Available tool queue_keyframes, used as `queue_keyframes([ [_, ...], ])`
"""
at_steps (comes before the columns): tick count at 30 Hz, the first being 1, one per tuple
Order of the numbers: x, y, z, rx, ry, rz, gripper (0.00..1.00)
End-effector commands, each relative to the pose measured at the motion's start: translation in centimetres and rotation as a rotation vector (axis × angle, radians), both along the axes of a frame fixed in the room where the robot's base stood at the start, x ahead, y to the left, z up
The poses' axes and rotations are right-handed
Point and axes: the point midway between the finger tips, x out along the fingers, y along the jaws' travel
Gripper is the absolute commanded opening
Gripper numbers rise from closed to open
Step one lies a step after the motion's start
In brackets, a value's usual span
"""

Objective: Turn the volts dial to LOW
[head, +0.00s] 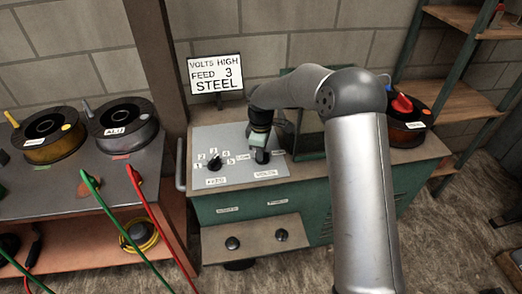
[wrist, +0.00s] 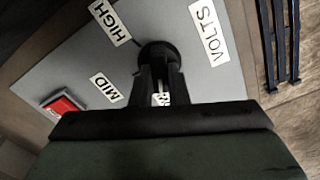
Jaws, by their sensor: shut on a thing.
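The volts dial (wrist: 157,53) is a black knob on a grey panel (head: 240,140). In the wrist view, the labels HIGH (wrist: 109,23), MID (wrist: 105,88) and VOLTS (wrist: 209,32) lie around it. Another label (wrist: 163,99) shows only partly between my fingers; its word is mostly hidden. My gripper (wrist: 159,72) is shut on the dial, its two dark fingers on either side of the knob. In the head view, my gripper (head: 261,148) comes down on the dial from above. The fingers cover much of the knob, so I cannot tell surely where it points.
The feed dial (head: 214,162) sits left on the same panel, ringed by numbers. A sign (head: 216,76) behind reads VOLTS HIGH, FEED 3, STEEL. A red switch (wrist: 63,104) is near the panel edge. A wire spool (head: 407,120) stands right; a bench with spools (head: 127,122) stands left.

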Motion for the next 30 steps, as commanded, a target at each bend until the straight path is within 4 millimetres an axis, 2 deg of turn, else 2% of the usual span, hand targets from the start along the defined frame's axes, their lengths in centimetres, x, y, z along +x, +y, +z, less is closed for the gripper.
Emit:
queue_keyframes([
  [9, 0.04, 0.00, 0.12, 0.001, -0.002, 0.077, 0.00],
  [22, 0.04, 0.01, 0.12, 0.000, -0.003, 0.086, 0.00],
  [23, 0.04, 0.02, 0.12, 0.000, -0.003, 0.086, 0.23],
  [24, 0.03, 0.01, 0.11, 0.000, -0.003, 0.085, 0.34],
  [30, 0.00, 0.01, 0.05, 0.001, -0.001, 0.084, 0.36],
])
